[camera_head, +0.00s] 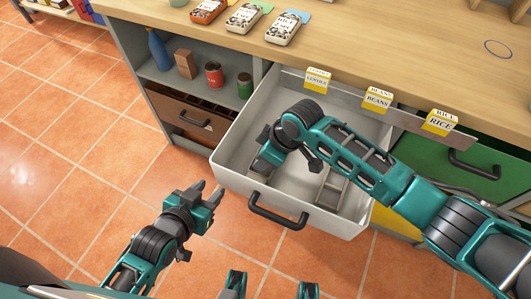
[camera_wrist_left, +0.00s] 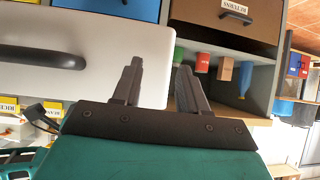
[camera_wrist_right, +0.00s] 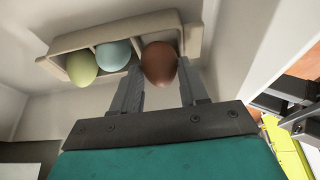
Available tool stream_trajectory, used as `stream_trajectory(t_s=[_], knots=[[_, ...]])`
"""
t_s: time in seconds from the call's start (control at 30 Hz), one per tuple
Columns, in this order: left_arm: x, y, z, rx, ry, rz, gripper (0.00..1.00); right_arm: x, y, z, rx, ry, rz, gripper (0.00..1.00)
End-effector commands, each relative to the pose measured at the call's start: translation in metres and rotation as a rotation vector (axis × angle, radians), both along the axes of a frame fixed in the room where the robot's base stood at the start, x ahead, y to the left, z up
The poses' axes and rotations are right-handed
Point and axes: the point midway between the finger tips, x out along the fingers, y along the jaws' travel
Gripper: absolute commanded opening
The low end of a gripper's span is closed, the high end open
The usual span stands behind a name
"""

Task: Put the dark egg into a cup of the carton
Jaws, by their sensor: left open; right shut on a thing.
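The dark brown egg (camera_wrist_right: 159,62) is between the fingers of my right gripper (camera_wrist_right: 158,82) in the right wrist view, with the fingers shut on it. It is at the right end cup of the beige carton (camera_wrist_right: 191,40); I cannot tell whether it touches the cup. A pale green egg (camera_wrist_right: 82,68) and a light blue egg (camera_wrist_right: 113,55) sit in the other cups. In the head view my right arm reaches into the open white drawer (camera_head: 229,165) and hides the egg. My left gripper (camera_head: 206,190) is open and empty, outside the drawer's left front.
The drawer's black handle (camera_head: 279,214) faces the tiled floor (camera_head: 75,180). Left are a shelf with cans and a bottle (camera_head: 158,50), and a brown drawer (camera_head: 185,118).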

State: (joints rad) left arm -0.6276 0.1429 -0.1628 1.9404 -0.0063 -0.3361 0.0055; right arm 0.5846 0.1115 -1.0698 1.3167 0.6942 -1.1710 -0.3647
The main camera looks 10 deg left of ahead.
Motion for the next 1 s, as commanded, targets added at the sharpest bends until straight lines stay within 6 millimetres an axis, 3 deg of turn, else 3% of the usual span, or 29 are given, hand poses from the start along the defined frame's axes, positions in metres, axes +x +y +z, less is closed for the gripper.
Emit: stream_trajectory(t_s=[0.23, 0.27, 0.53, 0.73, 0.9, 1.0], knots=[[0.0009, 0.0, 0.0006, 0.0, -0.002, 0.0, 0.43, 0.0001, 0.0002, 0.0003, 0.001, 0.0, 0.0, 0.33], [0.0011, -0.0001, 0.0007, 0.0, -0.002, 0.0, 0.43, 0.0002, 0.0002, 0.0003, 0.001, 0.0, 0.0, 0.45], [0.0029, -0.0001, 0.0018, 0.0, -0.006, 0.0, 0.43, 0.0001, 0.0001, 0.0003, 0.0, 0.0, 0.0, 0.71], [0.0029, -0.0001, 0.0018, 0.0, -0.006, 0.0, 0.43, 0.0001, -0.0001, 0.0, 0.0, 0.0, 0.0, 0.74], [0.0028, 0.0, 0.0018, 0.0, -0.006, 0.0, 0.43, 0.0, -0.0002, -0.0001, 0.0, 0.0, 0.0, 0.9], [0.0027, 0.0, 0.0017, 0.0, -0.006, 0.0, 0.43, 0.0001, -0.0003, -0.0001, -0.001, 0.0, 0.0, 0.9]])
